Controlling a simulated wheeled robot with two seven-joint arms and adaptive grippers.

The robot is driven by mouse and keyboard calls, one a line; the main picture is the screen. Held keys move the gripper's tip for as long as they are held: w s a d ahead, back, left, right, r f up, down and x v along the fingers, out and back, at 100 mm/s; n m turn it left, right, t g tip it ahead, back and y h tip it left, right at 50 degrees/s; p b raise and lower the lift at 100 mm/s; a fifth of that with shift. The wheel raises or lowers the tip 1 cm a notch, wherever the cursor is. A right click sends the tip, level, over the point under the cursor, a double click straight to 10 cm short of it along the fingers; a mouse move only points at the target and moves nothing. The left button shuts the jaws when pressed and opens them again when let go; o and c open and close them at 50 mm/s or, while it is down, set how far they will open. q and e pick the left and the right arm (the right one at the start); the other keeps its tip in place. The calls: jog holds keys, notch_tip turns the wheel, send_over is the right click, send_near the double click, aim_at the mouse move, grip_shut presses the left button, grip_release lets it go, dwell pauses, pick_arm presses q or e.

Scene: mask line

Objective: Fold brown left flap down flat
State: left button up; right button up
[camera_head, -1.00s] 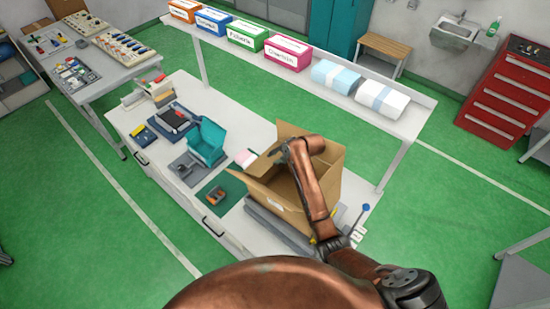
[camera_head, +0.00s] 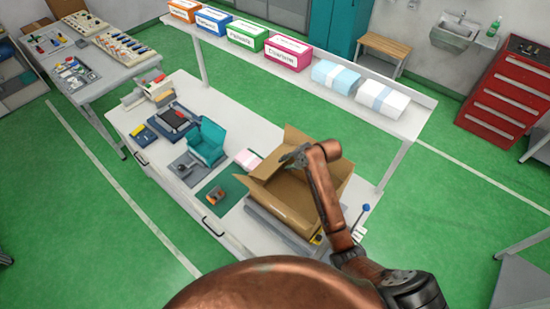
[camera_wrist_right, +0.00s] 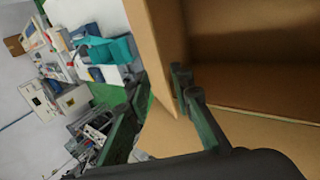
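The open brown carton (camera_head: 287,207) stands on the workbench in the head view. Its left flap (camera_head: 258,166) is raised at a slant at the carton's left side, not flat. A back flap (camera_head: 303,140) stands up behind. My right gripper (camera_head: 287,157) is over the carton at the left flap's upper edge. In the right wrist view, my right gripper (camera_wrist_right: 158,112) has its fingers apart, with a brown flap (camera_wrist_right: 152,45) reaching down near the gap between them. I cannot tell whether they touch it. The carton's inside (camera_wrist_right: 255,55) fills the right. My left gripper is not in view.
A raised shelf (camera_head: 325,92) with coloured boxes runs behind. A blue-knobbed lever (camera_head: 364,208) stands to the right.

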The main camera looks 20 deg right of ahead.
jog(key=shift+s+d+r, duration=0.15)
jog(key=shift+s+d, duration=0.2)
jog(key=shift+s, duration=0.15)
jog(key=shift+s+d+r, duration=0.15)
jog(key=shift+s+d, duration=0.15)
jog(key=shift+s, duration=0.2)
jog(key=v, duration=1.2)
